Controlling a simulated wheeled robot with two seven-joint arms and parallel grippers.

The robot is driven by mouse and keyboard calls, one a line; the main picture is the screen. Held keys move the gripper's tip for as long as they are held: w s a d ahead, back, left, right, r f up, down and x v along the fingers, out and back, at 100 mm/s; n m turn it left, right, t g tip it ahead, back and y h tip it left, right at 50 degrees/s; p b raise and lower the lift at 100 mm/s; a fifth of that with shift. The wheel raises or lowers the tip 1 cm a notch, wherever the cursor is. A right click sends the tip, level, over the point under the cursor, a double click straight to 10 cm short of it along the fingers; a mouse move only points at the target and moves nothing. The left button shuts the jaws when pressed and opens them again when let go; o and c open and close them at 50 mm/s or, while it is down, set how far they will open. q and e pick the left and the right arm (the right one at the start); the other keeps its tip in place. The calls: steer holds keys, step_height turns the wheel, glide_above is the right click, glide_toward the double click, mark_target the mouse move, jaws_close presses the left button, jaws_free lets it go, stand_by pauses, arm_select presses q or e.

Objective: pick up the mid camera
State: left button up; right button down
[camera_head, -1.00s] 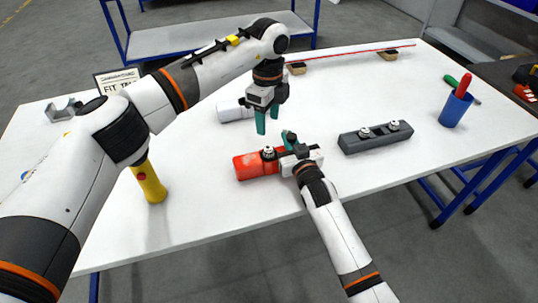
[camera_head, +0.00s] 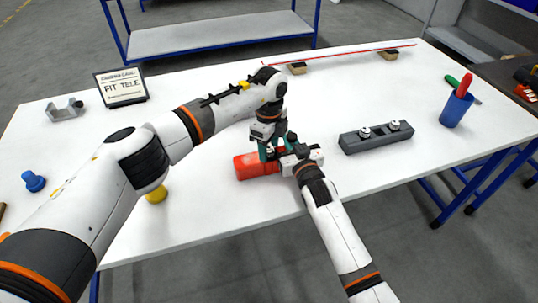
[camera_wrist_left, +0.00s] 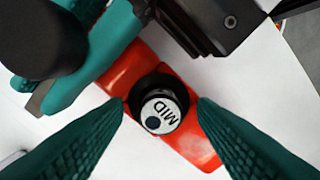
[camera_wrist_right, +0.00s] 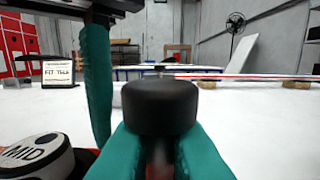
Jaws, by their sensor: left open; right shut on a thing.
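The mid camera (camera_wrist_left: 160,112) is a small round part with a white top marked MID and a dark ring. It stands on the red block (camera_wrist_left: 128,72), and the right wrist view also shows it (camera_wrist_right: 38,155) at lower left. The red block lies on the table in the head view (camera_head: 252,167). My left gripper (camera_wrist_left: 160,105) is open, with one finger on either side of the mid camera; contact is unclear. My right gripper (camera_wrist_right: 162,145) is shut on a black cylinder (camera_wrist_right: 160,105), beside the mid camera. Both grippers partly hide the camera in the head view.
A grey block (camera_head: 375,141) with two round parts stands to the right, and a blue cup (camera_head: 456,109) beyond it. A yellow object (camera_head: 156,194) is mostly hidden by my left arm. The table's front edge is close to the red block.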

mark_target(269, 149)
arm_select(q)
steer(key=shift+c, duration=0.5)
steer(key=c, duration=1)
steer(key=shift+r, duration=0.1)
step_height(269, 149, up, 10)
arm_select(e)
steer(key=c, duration=1.4)
jaws_free()
steer(key=shift+s, duration=0.1)
